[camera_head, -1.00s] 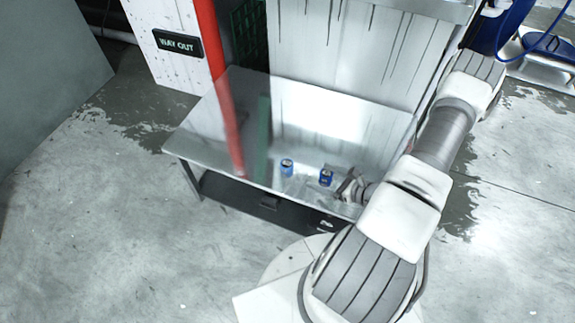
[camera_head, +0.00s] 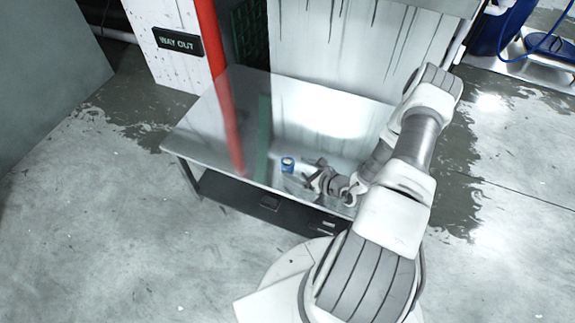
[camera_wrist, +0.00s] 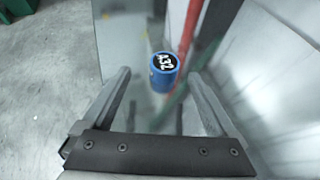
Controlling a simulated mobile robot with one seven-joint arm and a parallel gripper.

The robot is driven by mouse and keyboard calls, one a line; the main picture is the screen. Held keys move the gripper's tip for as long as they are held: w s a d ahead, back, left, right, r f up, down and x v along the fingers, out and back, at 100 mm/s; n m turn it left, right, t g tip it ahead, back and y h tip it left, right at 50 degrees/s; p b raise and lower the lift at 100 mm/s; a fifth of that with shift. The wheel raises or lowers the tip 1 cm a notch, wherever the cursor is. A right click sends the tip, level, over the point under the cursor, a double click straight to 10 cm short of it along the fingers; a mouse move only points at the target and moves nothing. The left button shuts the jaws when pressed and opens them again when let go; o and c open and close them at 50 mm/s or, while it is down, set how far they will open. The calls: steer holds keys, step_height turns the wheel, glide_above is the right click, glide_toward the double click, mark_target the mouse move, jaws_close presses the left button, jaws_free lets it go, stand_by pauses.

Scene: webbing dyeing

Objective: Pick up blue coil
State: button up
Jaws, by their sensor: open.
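A short blue coil (camera_head: 287,164) stands upright on the shiny metal table in the head view. My gripper (camera_head: 312,173) is just to its right, low over the table and pointing left. In the wrist view, a blue coil (camera_wrist: 164,75) with a black top marked "A32" shows between the tips of my open gripper (camera_wrist: 160,88). The gripper is empty; how far the coil is from the fingertips is hard to tell. A second blue coil seen earlier does not show in the head view now; my gripper covers that spot.
The table (camera_head: 215,140) is bare on its left and back, with red and green reflections on its top. A red and white pillar (camera_head: 208,45) with a "WAY OUT" sign and a pale panel (camera_head: 330,60) stand behind it. A drawer or shelf is under its front edge.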

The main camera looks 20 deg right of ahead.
mark_target(289, 163)
steer(key=x, duration=0.1)
steer(key=b+x, duration=0.1)
steer(key=x, duration=0.2)
steer(key=shift+w+d+f+b, duration=0.15)
steer(key=shift+w+d+b, duration=0.15)
steer(key=shift+b, duration=0.1)
steer(key=shift+w+a, duration=0.15)
steer(key=shift+w, duration=0.2)
steer(key=c, duration=1.4)
steer(key=shift+c, duration=0.2)
